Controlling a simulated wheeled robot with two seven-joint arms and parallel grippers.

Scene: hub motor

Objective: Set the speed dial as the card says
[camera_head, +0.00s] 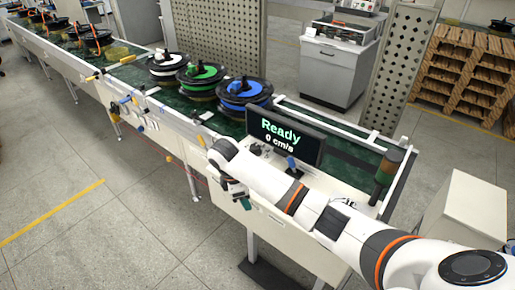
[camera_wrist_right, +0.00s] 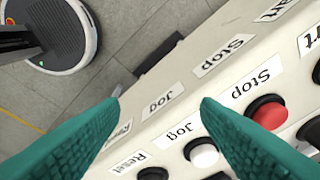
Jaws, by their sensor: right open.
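A dark display (camera_head: 286,138) on the conveyor's end reads "Ready" and "0 cm/s". My right gripper (camera_head: 243,201) hangs at the front edge of the control panel, below and left of the display. In the right wrist view its teal fingers (camera_wrist_right: 160,100) are apart with nothing between them, beside the panel (camera_wrist_right: 185,68). That view shows a red Stop button (camera_wrist_right: 267,113), a white Jog button (camera_wrist_right: 201,153) and a black Reset button (camera_wrist_right: 152,173), with upside-down labels. I cannot make out the speed dial or the card's text. My left gripper is not in view.
Black reels with white (camera_head: 168,58), green (camera_head: 202,71) and blue (camera_head: 241,87) tops stand on the green belt behind the display. A signal post (camera_head: 387,175) stands at the right end. The floor in front (camera_head: 90,225) is clear.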

